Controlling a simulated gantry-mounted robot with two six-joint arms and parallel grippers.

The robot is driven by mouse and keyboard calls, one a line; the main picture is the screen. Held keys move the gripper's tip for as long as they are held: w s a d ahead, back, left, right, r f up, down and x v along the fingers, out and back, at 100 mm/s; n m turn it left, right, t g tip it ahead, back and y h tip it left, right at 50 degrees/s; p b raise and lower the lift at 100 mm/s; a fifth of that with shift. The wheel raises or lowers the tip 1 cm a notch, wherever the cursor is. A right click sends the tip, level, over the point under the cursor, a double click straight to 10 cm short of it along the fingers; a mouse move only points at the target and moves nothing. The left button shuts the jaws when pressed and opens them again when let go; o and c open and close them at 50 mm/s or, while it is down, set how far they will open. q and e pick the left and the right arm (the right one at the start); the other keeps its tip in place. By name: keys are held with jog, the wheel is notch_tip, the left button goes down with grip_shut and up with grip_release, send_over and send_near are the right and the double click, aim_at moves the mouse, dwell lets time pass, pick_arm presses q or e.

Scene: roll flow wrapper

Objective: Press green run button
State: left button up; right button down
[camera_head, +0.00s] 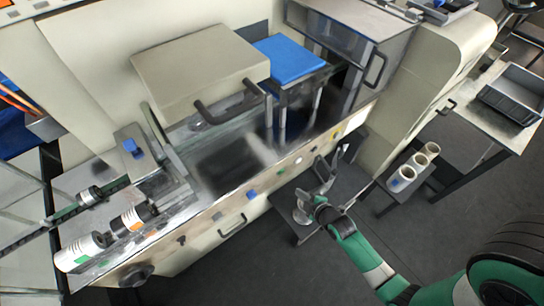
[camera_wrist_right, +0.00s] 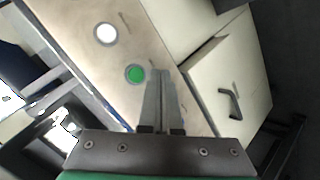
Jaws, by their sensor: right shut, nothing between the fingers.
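The green run button (camera_wrist_right: 135,74) is a round green disc in a pale ring on the metal front panel. I cannot tell the gap between the tips and the panel. In the head view my right gripper (camera_head: 326,170) is by the front of the machine. My left gripper is out of view.
A white round button (camera_wrist_right: 105,34) sits beside the green one. The machine front has a door with a dark handle (camera_wrist_right: 229,102).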

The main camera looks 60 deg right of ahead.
aim_at(281, 172)
jog(key=w+d+b, duration=0.2)
jog(key=w+b, duration=0.1)
jog(key=w, duration=0.3)
jog(key=shift+w+d+f, duration=0.3)
jog(key=shift+w+d, duration=0.05)
jog(key=shift+w, duration=0.05)
dwell(0.3)
dwell(1.9)
jog(key=shift+w+d, duration=0.15)
jog(key=shift+w, duration=0.25)
